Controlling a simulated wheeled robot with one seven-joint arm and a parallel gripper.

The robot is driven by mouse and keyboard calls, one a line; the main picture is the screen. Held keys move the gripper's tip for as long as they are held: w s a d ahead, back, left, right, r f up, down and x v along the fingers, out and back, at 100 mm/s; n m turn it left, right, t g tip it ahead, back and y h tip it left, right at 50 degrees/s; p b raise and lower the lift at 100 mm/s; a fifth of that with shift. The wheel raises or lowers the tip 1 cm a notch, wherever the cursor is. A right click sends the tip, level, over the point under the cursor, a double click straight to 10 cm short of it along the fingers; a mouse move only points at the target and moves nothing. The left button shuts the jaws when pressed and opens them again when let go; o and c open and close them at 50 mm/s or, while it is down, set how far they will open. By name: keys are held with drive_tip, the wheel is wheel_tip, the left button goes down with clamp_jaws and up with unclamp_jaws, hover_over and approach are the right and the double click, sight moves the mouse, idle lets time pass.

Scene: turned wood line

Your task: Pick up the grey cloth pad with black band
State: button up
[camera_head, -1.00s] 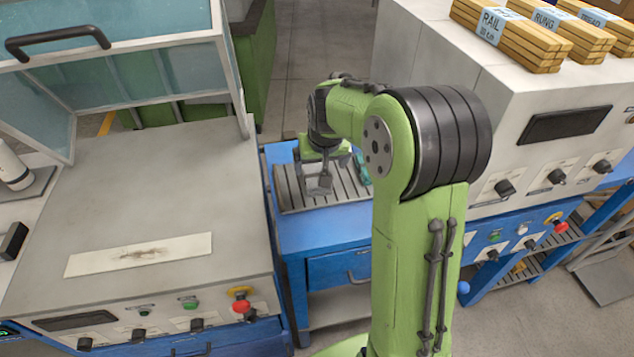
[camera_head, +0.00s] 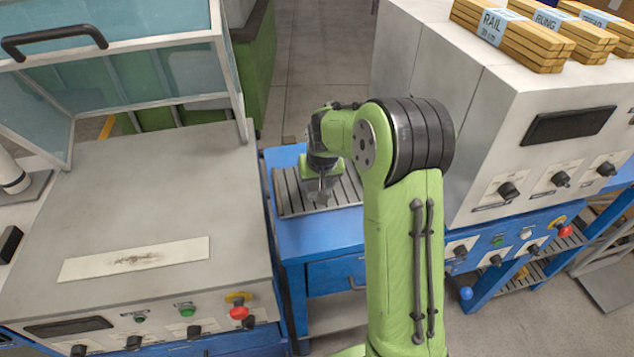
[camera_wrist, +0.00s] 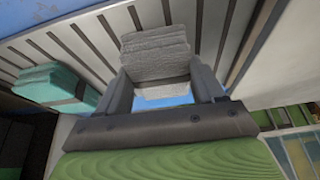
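The grey cloth pad (camera_wrist: 157,50) shows in the wrist view as a ribbed block between my fingertips. My gripper (camera_wrist: 160,75) has one finger against each side of the pad and looks shut on it. In the head view my gripper (camera_head: 320,190) points down over the slatted grey tray (camera_head: 288,192). The pad is small and hard to tell from the fingers there, and I cannot tell whether it is clear of the slats.
A teal pad with a dark band (camera_wrist: 55,85) lies on the slats to the left in the wrist view. The tray sits on a blue bench (camera_head: 315,235) between a grey machine on the left (camera_head: 190,185) and a white cabinet on the right (camera_head: 470,105).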

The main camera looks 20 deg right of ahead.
sight(318, 182)
drive_tip(key=c, duration=0.4)
wheel_tip(318, 182, up, 10)
drive_tip(key=shift+r+p, duration=0.1)
drive_tip(key=shift+p, duration=1.15)
